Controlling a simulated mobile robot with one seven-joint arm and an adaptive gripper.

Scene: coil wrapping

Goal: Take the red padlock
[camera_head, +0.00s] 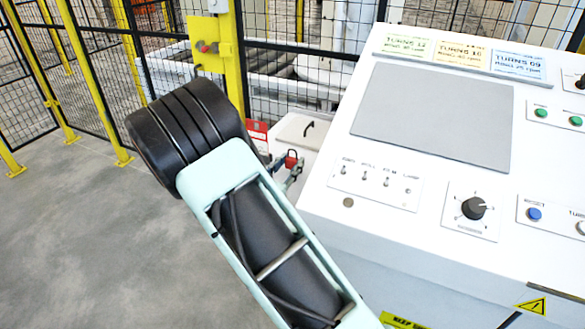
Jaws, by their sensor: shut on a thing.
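The red padlock (291,160) is small and shows just right of my arm's dark wrist, at the left side of the white control console. My gripper (290,168) is mostly hidden behind my own arm. Its grey fingers show around the padlock, and it is shut on it. The padlock's dark shackle shows at its top. I cannot tell whether the padlock touches anything behind it.
The white console (340,215) with switches and a knob (473,208) fills the right side. A yellow post (228,70) with a red-and-grey latch (207,47) and black mesh fence stand behind. Grey floor (80,230) is clear at left.

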